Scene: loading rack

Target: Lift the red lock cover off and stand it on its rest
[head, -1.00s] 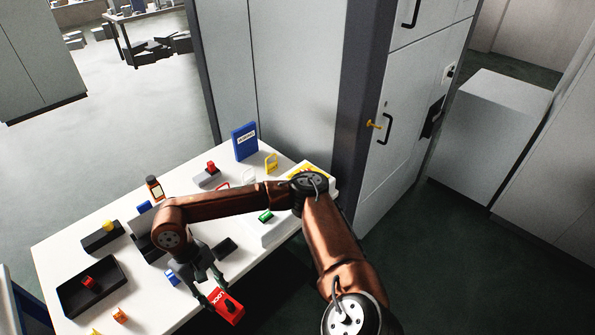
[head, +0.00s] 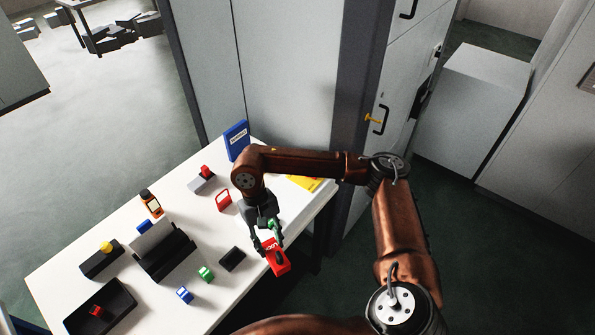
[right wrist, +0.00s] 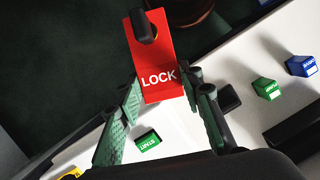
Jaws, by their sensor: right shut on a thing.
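The red lock cover (head: 279,264), marked LOCK, is held in my right gripper (head: 268,244) near the table's right front edge. In the right wrist view the cover (right wrist: 160,50) extends beyond the fingertips (right wrist: 168,88), with its lettered end between them. A dark rounded knob (right wrist: 145,27) shows on its face. The right gripper is shut on the cover; the exact finger contact is partly hidden. I cannot tell which item is the cover's rest. My left gripper is not in view.
The white table (head: 190,225) holds a black tray (head: 125,297), a black stand (head: 165,262), a small black block (head: 232,258), and green (head: 205,274) and blue (head: 184,294) blocks. A grey cabinet (head: 290,80) stands behind. Dark floor lies right of the table.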

